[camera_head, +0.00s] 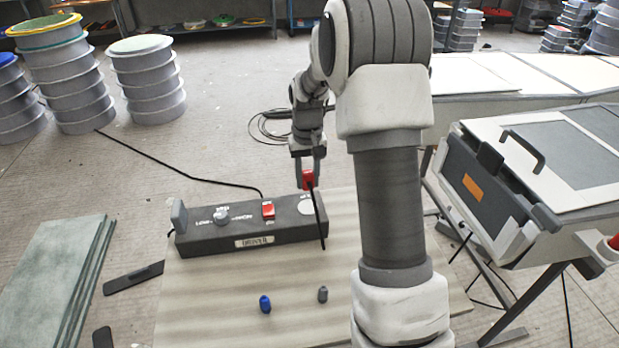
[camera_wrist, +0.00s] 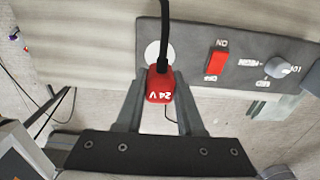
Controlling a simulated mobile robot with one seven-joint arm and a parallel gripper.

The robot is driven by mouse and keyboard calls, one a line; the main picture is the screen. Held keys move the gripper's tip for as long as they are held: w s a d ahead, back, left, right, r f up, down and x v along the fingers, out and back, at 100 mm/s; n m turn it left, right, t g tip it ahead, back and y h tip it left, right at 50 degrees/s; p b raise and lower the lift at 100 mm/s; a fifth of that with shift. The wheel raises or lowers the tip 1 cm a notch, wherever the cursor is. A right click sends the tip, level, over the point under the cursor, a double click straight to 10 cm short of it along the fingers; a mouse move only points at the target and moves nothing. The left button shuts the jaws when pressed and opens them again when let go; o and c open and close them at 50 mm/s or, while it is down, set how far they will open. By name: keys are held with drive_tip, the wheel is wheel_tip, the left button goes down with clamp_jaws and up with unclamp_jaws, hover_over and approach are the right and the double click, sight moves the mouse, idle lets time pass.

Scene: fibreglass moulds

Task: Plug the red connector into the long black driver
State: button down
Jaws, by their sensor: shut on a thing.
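The long black driver (camera_head: 236,238) lies on the pale tabletop in the head view. It has a red switch (camera_head: 268,210), a grey knob (camera_head: 222,217) and a white round face (camera_head: 305,208) at its right end. My gripper (camera_head: 308,182) is shut on the red connector (camera_head: 308,177) just behind that white face, by the driver's far edge.
A black cable (camera_head: 170,165) runs from behind the driver across the floor. A machine with a handle (camera_head: 525,150) stands at right.

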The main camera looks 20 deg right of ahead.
sight(308, 207)
drive_tip(key=shift+f, duration=0.1)
drive_tip(key=shift+f+b, duration=2.2)
drive_tip(key=shift+f, duration=0.6)
drive_tip(key=shift+p, duration=0.45)
drive_tip(key=shift+f+b, duration=0.35)
drive_tip(key=shift+f, duration=0.3)
drive_tip(key=shift+c, duration=2.2)
unclamp_jaws()
wheel_tip(308, 207, up, 18)
drive_tip(key=p, duration=0.4)
drive_tip(key=shift+f, duration=0.25)
